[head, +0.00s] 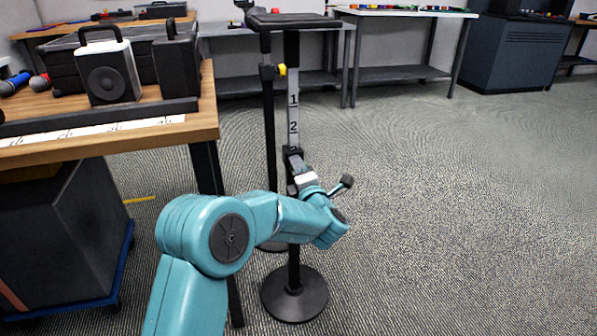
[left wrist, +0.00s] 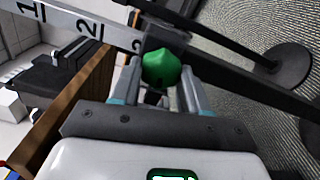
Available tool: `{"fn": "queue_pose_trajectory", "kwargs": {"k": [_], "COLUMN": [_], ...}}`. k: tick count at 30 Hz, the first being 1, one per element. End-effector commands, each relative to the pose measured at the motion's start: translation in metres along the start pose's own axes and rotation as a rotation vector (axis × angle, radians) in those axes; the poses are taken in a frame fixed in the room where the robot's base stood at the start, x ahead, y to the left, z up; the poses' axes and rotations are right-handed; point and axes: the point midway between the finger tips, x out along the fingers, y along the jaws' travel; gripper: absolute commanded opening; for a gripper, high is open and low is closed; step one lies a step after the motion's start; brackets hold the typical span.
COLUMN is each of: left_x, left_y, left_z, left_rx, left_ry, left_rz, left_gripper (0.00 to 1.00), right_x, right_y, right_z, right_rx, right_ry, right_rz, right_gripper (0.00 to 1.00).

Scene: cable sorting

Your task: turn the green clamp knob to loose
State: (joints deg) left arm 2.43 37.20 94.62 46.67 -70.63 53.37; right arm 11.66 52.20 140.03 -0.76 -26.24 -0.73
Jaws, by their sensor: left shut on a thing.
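The green clamp knob (left wrist: 162,69) shows in the left wrist view, on a dark clamp on the stand's pole. My left gripper (left wrist: 155,90) has a finger on each side of the knob and is shut on it. In the head view, my left gripper (head: 296,170) reaches the clamp on the stand (head: 293,130), below the numbered scale strip (head: 293,100). The knob is hidden there behind the gripper. The scale shows 1 and 2. My right gripper is in neither view.
The stand has a round black base (head: 294,296) and a dark flat top (head: 290,20). A yellow knob (head: 281,70) is on another pole beside it. A wooden table (head: 210,110) with speakers stands at the left. Open carpet lies at the right.

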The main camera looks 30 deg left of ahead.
Motion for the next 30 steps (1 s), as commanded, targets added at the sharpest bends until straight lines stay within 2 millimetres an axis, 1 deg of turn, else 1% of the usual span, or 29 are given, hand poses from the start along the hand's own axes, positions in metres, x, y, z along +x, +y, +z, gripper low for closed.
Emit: {"fn": "queue_pose_trajectory", "kwargs": {"k": [7,8,9,10,18,20,22,26,30], "left_x": [-0.001,-0.001,-0.001,-0.001,-0.001,-0.003,-0.010,-0.035,-0.074], "left_y": [-0.002,-0.002,-0.002,-0.002,0.000,0.000,0.001,0.002,0.003], "left_z": [0.000,0.001,0.000,0.000,0.000,0.001,0.001,0.002,0.002], "left_rx": [0.000,0.000,0.000,0.000,0.000,0.001,0.000,0.003,0.003], "left_ry": [-0.001,-0.001,-0.001,-0.001,-0.001,-0.001,-0.002,-0.005,-0.006], "left_rz": [-0.004,-0.004,-0.004,-0.003,-0.001,-0.002,-0.002,-0.005,-0.005], "left_gripper": [0.14,0.51,0.64,0.69,0.69,0.69,0.69,0.69,0.69], "right_x": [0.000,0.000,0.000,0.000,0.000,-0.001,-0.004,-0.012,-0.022], "right_y": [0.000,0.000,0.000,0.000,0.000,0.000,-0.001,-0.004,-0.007], "right_z": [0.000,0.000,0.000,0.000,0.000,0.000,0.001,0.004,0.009], "right_rx": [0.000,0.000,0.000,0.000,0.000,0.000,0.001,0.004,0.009], "right_ry": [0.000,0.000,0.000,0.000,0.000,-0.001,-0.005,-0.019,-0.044], "right_rz": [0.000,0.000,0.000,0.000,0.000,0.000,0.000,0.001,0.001], "right_gripper": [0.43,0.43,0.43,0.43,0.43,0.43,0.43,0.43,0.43]}}
